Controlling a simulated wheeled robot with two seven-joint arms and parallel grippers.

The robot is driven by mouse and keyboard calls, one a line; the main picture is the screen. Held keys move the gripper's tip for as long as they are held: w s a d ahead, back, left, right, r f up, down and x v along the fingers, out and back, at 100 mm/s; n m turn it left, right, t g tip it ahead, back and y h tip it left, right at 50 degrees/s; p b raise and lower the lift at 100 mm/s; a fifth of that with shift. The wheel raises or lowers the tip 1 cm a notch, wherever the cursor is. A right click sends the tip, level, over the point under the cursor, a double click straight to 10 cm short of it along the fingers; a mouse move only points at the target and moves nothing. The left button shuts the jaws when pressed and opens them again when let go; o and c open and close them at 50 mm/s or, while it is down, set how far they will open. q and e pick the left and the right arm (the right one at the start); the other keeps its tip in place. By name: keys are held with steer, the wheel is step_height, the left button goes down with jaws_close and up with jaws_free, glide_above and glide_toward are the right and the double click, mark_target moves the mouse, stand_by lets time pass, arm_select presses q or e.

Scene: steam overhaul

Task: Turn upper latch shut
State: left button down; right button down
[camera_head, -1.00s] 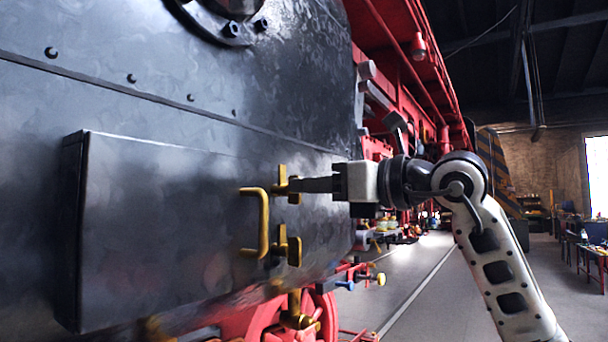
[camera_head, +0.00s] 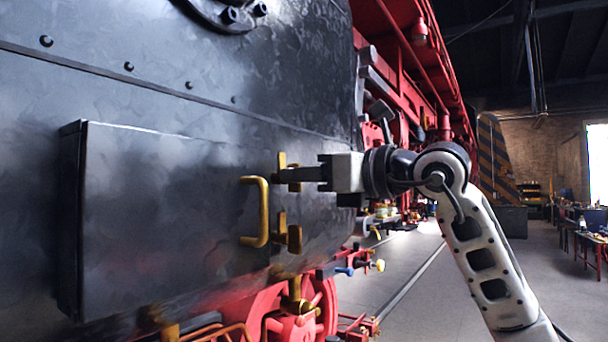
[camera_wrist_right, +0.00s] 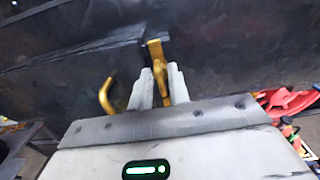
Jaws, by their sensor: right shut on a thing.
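The upper latch (camera_head: 282,160) is a brass piece at the right edge of the dark grey box door (camera_head: 170,220). My right gripper (camera_head: 287,175) reaches in from the right and is shut on the upper latch, its fingers hiding part of it. In the right wrist view, the brass upper latch (camera_wrist_right: 155,55) runs up from between the two pale fingers (camera_wrist_right: 161,88). I cannot tell its exact angle. The lower latch (camera_head: 288,235) is a similar brass piece below. My left gripper is not in view.
A brass handle (camera_head: 256,212) stands out from the door just left of the latches and shows left of the fingers in the wrist view (camera_wrist_right: 106,97). Red locomotive framework (camera_head: 390,85) and a red wheel (camera_head: 300,315) lie beyond.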

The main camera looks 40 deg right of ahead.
arm_select(q)
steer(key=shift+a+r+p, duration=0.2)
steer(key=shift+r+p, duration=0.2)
steer(key=shift+p, duration=0.4)
arm_select(e)
steer(key=n, duration=1.7)
steer(key=shift+s+a+f, duration=0.1)
steer(key=shift+a+f, duration=0.1)
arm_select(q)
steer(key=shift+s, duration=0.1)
arm_select(e)
steer(key=shift+n, duration=0.5)
steer(key=c, duration=1.6)
jaws_free()
steer(key=shift+o, duration=0.2)
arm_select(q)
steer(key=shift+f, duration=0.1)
